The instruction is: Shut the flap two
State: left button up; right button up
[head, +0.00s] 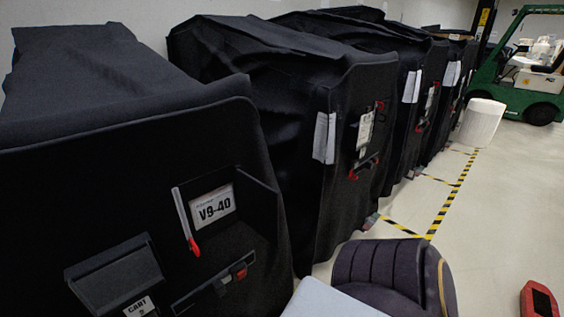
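A row of carts under black covers runs from the near left to the far right. The nearest cart (60,200) carries a white label reading V9-40 (212,206), in a recess on its front. A white strip with a red end (186,222) lies beside the label. At the lower left, a dark flap-like panel (115,275) juts out, tilted, above a small tag reading CART (139,309); its number is cut off. I cannot tell which panel is flap two. The second cart (320,215) has a white label (365,131) and red parts. Neither gripper shows.
A dark padded chair (385,270) stands low in front, beside a pale flat surface (325,302). A red object (538,300) lies at lower right. A white bin (482,122) and green forklift (500,75) stand far right. Floor between them is clear, with yellow-black tape (449,203).

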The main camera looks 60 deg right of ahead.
aim_at(259, 202)
jog(key=k+l, duration=0.1)
jog(key=l, duration=0.3)
jog(key=k+l, duration=0.1)
jog(key=l, duration=0.3)
jog(key=k+l, duration=0.15)
jog(key=l, duration=0.25)
jog(key=k+l, duration=0.1)
jog(key=l, duration=0.3)
jog(key=k+l, duration=0.1)
jog(key=l, duration=0.35)
